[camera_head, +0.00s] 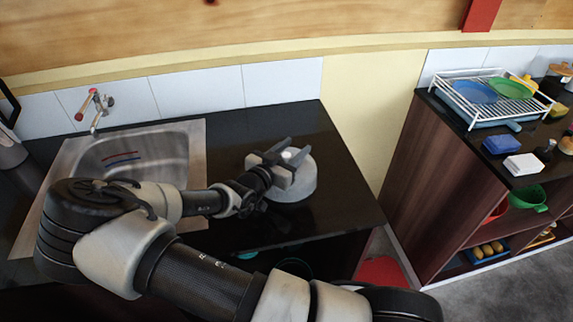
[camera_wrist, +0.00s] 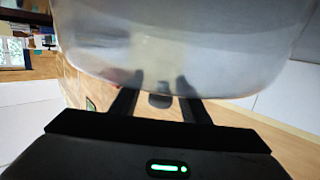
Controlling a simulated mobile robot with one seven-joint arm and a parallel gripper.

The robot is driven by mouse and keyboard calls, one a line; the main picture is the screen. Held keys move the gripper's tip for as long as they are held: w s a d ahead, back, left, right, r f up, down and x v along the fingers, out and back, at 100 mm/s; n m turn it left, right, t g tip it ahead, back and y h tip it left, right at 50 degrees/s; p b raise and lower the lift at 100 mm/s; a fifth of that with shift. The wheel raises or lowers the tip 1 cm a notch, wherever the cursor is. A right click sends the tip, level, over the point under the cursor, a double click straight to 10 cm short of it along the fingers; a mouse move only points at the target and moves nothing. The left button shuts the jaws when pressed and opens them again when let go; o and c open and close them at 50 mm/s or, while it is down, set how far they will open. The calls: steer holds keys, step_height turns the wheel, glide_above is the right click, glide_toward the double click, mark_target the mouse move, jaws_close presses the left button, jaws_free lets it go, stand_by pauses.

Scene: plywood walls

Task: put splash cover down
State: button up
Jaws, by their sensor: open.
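The splash cover (camera_head: 297,187) is a pale grey, rounded dome with a small whitish knob on top. In the head view it appears to rest upright on the black counter, right of the sink. My gripper (camera_head: 284,156) is at the top of the cover. In the wrist view the cover (camera_wrist: 180,45) fills the upper part, and the dark fingers of my gripper (camera_wrist: 160,104) stand apart, one on each side of the knob (camera_wrist: 160,101). Whether a finger touches the knob cannot be told. Part of the cover is hidden behind my gripper.
The black counter (camera_head: 335,200) is bare around the cover. A steel sink (camera_head: 165,150) with a tap (camera_head: 97,108) lies to the left. Across a gap at right stands a brown shelf unit (camera_head: 425,165) with a dish rack (camera_head: 497,100), blue sponge (camera_head: 502,144) and white block (camera_head: 525,164).

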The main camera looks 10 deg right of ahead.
steer(key=shift+c, duration=0.5)
jaws_close()
